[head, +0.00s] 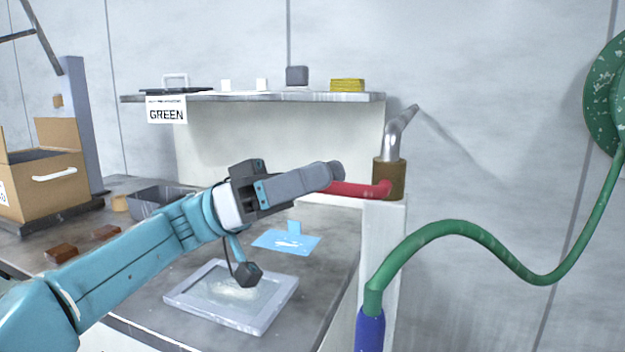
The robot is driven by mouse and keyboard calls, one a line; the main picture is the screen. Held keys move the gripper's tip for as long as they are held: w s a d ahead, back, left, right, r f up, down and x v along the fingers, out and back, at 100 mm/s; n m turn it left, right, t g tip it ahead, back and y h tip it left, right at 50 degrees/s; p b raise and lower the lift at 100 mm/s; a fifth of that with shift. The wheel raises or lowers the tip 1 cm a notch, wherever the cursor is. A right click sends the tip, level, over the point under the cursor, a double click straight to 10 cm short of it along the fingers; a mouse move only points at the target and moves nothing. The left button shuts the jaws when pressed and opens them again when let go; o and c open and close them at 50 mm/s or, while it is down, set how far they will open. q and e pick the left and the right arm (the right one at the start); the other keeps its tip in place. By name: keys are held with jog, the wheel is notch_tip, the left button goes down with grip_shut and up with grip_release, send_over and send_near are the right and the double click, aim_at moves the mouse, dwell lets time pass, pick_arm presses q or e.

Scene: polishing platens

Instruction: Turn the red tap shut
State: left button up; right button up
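The red tap lever (362,189) sticks out to the left from a brown tap body (389,178). A grey metal pipe (395,135) rises from this body and bends up to the right. My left gripper (335,174) is at the free left end of the lever, and its grey fingertips overlap that end in the picture. The fingers are seen from the side, so I cannot tell whether they touch or grip the lever. My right gripper is out of view.
A green hose (480,232) with a blue end (369,330) arches at the right. Below my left arm are a framed tray (182,299) and a blue sheet (272,240). A shelf (230,97) with a GREEN sign (166,112) and a cardboard box (55,145) stand behind.

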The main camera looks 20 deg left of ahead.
pick_arm(q)
jog(key=shift+a+f, duration=0.1)
jog(key=p+v, duration=0.1)
jog(key=v, duration=1.5)
jog(key=shift+a, duration=0.15)
